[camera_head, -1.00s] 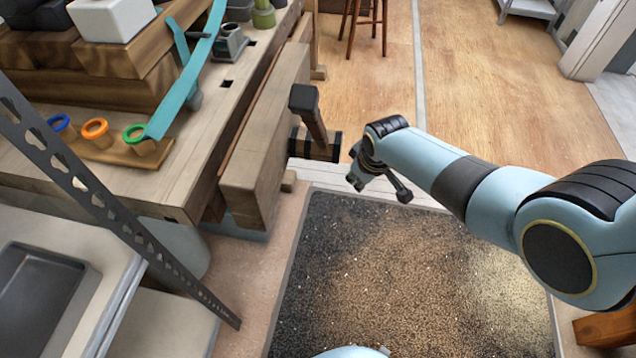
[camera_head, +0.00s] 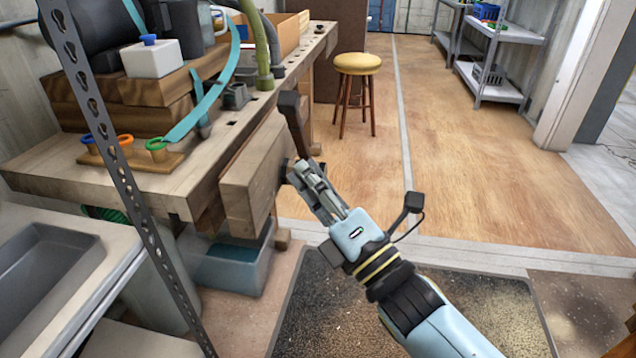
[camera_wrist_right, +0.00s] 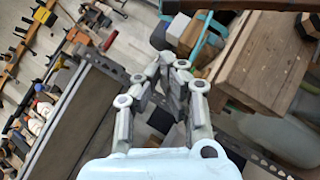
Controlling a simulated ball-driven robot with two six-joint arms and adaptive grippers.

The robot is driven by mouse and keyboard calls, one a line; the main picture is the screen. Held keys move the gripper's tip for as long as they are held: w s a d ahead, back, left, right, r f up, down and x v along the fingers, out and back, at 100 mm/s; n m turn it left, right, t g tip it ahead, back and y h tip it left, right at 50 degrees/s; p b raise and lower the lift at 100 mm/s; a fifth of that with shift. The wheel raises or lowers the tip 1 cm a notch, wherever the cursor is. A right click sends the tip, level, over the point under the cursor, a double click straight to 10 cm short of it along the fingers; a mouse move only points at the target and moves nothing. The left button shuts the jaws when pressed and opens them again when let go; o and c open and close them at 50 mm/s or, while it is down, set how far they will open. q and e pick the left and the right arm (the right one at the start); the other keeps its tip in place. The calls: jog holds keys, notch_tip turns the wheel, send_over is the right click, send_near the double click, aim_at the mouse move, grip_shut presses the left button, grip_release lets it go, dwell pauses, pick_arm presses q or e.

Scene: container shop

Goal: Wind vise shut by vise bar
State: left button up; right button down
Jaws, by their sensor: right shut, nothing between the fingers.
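The vise is a thick wooden jaw (camera_head: 248,190) at the end of the workbench, left of centre in the head view. The dark vise bar (camera_head: 296,125) slants down in front of it, with a black block at its upper end. Its lower part is hidden behind my right gripper (camera_head: 298,170), which is shut and empty with its fingertips close to the vise hub. I cannot tell whether they touch it. In the right wrist view, a brown bar (camera_wrist_right: 240,5) crosses the top edge, apart from the closed fingertips (camera_wrist_right: 172,64); the wooden jaw (camera_wrist_right: 262,60) is at right. My left gripper is not in view.
The workbench (camera_head: 165,192) holds wooden blocks, a teal strip and colored rings. A perforated metal post (camera_head: 115,165) stands in front at left. A grey-blue bin (camera_head: 235,268) sits under the vise.

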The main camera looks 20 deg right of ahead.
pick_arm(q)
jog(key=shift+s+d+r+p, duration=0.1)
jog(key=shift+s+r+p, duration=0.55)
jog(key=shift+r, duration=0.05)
pick_arm(e)
jog(key=shift+w+d+r, duration=0.1)
jog(key=shift+w+r, duration=0.65)
jog(key=shift+w, duration=0.6)
jog(key=shift+w+d+r, duration=0.1)
jog(key=shift+w+r, duration=0.6)
jog(key=shift+w, duration=0.65)
jog(key=shift+w+d+r, duration=0.1)
jog(key=shift+w+r, duration=0.65)
jog(key=shift+w, duration=0.6)
